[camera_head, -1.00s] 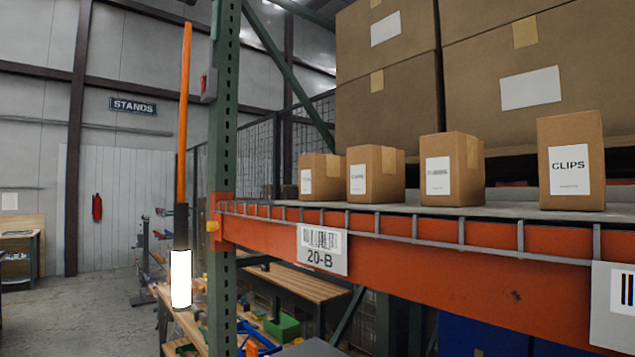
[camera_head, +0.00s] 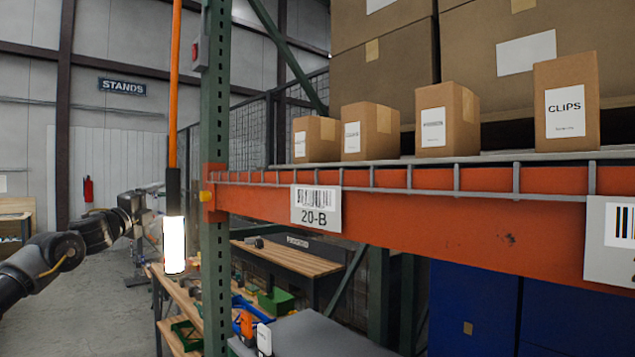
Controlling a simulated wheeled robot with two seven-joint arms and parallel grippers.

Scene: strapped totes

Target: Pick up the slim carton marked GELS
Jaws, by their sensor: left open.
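Several small brown cartons stand upright in a row on the shelf in the head view. The right one (camera_head: 567,104) is tall and its white label reads CLIPS. The third carton (camera_head: 447,119), the second carton (camera_head: 369,130) and the leftmost carton (camera_head: 317,139) have labels too small to read surely. I cannot make out GELS on any of them. My left gripper (camera_head: 152,188) is at the left, well apart from the cartons, left of the green upright. It is open, with nothing seen in it. My right gripper is not in view.
An orange shelf beam (camera_head: 430,218) with a wire lip and tag 20-B (camera_head: 316,209) runs below the cartons. A green upright (camera_head: 216,120) and an orange pole with a white lower end (camera_head: 174,244) stand between my left gripper and the shelf. Large boxes (camera_head: 380,75) are behind.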

